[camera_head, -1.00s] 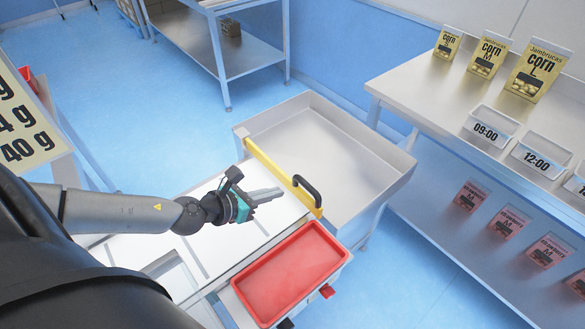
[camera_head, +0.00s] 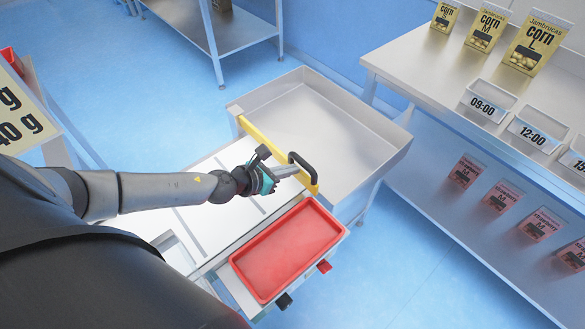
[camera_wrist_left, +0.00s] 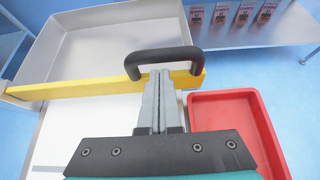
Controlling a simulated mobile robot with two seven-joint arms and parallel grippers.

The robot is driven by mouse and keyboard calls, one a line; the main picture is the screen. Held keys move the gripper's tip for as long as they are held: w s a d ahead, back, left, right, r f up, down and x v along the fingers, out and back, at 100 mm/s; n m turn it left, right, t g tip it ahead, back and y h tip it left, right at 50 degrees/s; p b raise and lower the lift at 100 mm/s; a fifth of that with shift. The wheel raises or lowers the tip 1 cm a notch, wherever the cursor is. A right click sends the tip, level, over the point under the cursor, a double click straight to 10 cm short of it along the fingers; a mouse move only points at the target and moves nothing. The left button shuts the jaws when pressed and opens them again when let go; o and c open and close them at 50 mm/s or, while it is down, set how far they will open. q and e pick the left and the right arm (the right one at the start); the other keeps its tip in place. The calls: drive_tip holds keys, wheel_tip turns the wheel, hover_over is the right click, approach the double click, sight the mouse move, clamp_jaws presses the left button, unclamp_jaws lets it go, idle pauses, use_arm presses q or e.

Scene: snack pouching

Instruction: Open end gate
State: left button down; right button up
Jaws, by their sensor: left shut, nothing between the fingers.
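The end gate is a yellow bar (camera_head: 262,142) across the end of the white work surface, at the near side of an empty metal bin. A black handle (camera_head: 303,168) stands on the gate's right end; it also shows in the left wrist view (camera_wrist_left: 165,55). My left gripper (camera_head: 296,170) is shut and empty, with its fingertips close to the handle. In the left wrist view the fingers (camera_wrist_left: 160,75) point at the handle's opening; whether they touch it I cannot tell. My right gripper is not in view.
A red tray (camera_head: 288,250) lies right of the white surface (camera_head: 200,226). The metal bin (camera_head: 320,128) beyond the gate is empty. A steel table (camera_head: 420,70) with corn pouches and time-labelled holders stands at the right. Blue floor is open on the left.

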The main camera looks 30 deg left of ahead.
use_arm(q)
drive_tip(key=shift+w+d+f, duration=0.15)
drive_tip(key=shift+w+f, duration=0.1)
drive_tip(key=shift+w, duration=0.2)
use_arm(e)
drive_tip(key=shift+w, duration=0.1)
use_arm(q)
drive_tip(key=shift+r, duration=0.1)
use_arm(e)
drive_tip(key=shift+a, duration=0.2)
